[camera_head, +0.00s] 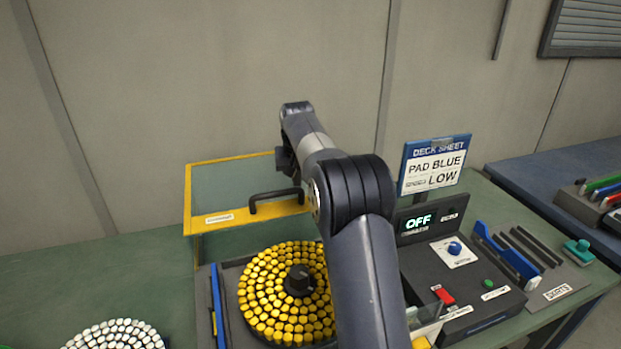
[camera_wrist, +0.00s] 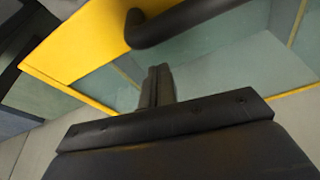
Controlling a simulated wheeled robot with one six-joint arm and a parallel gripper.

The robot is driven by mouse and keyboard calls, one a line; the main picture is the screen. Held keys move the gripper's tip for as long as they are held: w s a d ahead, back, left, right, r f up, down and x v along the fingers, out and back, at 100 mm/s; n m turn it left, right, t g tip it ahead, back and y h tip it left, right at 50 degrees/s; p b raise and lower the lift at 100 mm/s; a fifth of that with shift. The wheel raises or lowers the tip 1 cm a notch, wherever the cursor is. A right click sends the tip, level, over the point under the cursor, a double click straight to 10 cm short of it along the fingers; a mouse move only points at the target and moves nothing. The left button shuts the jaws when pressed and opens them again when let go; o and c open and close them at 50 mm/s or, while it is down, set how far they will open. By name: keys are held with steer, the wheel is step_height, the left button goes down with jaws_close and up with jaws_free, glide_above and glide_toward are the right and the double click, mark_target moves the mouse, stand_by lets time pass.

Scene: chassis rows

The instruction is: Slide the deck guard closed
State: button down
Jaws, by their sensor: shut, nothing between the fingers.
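The deck guard (camera_head: 212,219) is a clear panel in a yellow frame, standing over the back of the deck of yellow pieces (camera_head: 265,290). Its black bar handle (camera_head: 262,204) is on the front yellow rail, left of my arm. The round deck in front of it is uncovered from above. In the wrist view, my gripper (camera_wrist: 158,75) is shut and empty, with its fingertips close to the black handle (camera_wrist: 185,25) and over the clear panel. I cannot tell whether they touch the handle. My arm hides the guard's right side in the head view.
A control panel with an OFF display (camera_head: 418,222) and a blue knob (camera_head: 454,248) stands right of the deck. A deck sheet sign (camera_head: 436,165) reads PAD BLUE, LOW. A rack (camera_head: 530,262) stands further right. A dish of white pieces (camera_head: 115,335) is at front left.

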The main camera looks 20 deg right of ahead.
steer(key=shift+s+a+r, duration=0.15)
steer(key=shift+s+r, duration=0.15)
steer(key=shift+s, duration=0.2)
steer(key=shift+s+a+r, duration=0.1)
steer(key=shift+s+r, duration=0.2)
steer(key=shift+s, duration=0.2)
steer(key=shift+s+a, duration=0.1)
steer(key=shift+s, duration=0.55)
steer(key=shift+s, duration=0.1)
